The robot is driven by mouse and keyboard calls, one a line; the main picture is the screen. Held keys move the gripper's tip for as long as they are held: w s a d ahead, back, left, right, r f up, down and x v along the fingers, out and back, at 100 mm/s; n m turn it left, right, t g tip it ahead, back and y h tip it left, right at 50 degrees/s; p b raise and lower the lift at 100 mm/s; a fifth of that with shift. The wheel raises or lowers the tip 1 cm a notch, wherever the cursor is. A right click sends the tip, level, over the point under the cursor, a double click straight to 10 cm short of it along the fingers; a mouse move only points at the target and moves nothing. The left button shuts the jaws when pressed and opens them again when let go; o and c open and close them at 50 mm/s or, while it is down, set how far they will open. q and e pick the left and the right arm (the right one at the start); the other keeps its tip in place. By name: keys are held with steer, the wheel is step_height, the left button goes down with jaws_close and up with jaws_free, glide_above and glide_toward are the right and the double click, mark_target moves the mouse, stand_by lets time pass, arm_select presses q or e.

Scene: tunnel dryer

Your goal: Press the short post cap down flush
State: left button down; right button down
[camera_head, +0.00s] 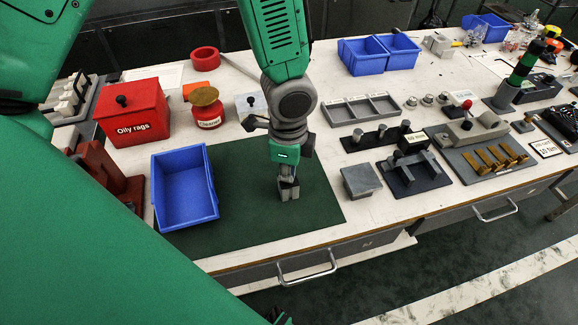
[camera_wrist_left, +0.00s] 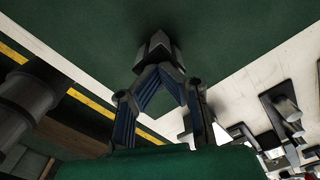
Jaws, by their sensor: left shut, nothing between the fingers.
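A black base (camera_head: 372,140) carries several short grey posts with rounded tops, right of the green mat. I cannot tell which top is the short post cap, or how high it sits. My right gripper is not in view.
A blue bin (camera_head: 211,184) stands on the mat's (camera_head: 325,205) left part. A red oily-rags box (camera_head: 155,100) is behind it. A grey block (camera_head: 348,170) and a black lever panel (camera_head: 432,183) lie right of the mat. Bare mat surrounds the gripper.

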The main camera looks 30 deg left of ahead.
arm_select(q)
steer(key=shift+f, duration=0.15)
stand_by(0.8)
steer(key=shift+p, duration=0.3)
steer(key=shift+r+p, duration=3.05)
steer(key=shift+r, duration=0.05)
steer(key=shift+f, duration=0.1)
